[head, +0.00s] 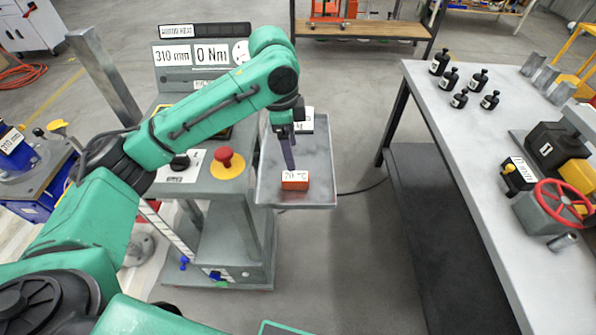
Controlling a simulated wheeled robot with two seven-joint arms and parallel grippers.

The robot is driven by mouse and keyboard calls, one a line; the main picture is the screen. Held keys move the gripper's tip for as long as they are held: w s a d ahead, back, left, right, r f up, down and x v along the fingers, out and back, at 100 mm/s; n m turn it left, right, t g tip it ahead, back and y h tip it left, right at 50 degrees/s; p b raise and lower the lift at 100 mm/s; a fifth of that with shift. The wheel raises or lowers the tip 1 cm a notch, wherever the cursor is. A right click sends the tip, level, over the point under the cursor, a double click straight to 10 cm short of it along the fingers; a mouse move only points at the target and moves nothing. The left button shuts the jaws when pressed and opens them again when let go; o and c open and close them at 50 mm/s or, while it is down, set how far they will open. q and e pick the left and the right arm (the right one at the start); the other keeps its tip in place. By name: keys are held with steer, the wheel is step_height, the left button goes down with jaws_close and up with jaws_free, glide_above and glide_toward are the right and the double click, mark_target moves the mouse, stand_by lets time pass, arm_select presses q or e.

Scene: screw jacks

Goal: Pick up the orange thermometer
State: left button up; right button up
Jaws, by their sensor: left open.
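The orange thermometer (294,184) is a small orange block with a white display on its top. It lies on the grey metal tray (325,190) beside the control stand. My left gripper (288,164) points down above the tray, its dark fingers just behind and above the thermometer in the picture. It looks empty; whether a finger touches the thermometer I cannot tell. My right gripper is not in view.
A dark item with a white label (306,122) lies at the tray's far end. A red mushroom button (224,158) stands left of the tray. On the right, a grey table (450,130) holds several black bottles and a red handwheel (562,203). Floor lies between.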

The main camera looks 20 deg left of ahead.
mark_target(295, 176)
arm_select(q)
steer(key=f, duration=0.1)
steer(key=s+f, duration=0.1)
steer(key=f, duration=0.1)
steer(key=shift+s+d+f, duration=0.2)
steer(key=f, duration=0.2)
steer(key=w+f+p, duration=0.1)
steer(key=f, duration=0.3)
steer(key=shift+w+d+f+p, duration=0.1)
steer(key=shift+w+d+p, duration=0.15)
steer(key=shift+p, duration=0.15)
steer(key=shift+s+f, duration=0.1)
steer(key=shift+f, duration=0.2)
steer(key=c, duration=0.4)
jaws_close()
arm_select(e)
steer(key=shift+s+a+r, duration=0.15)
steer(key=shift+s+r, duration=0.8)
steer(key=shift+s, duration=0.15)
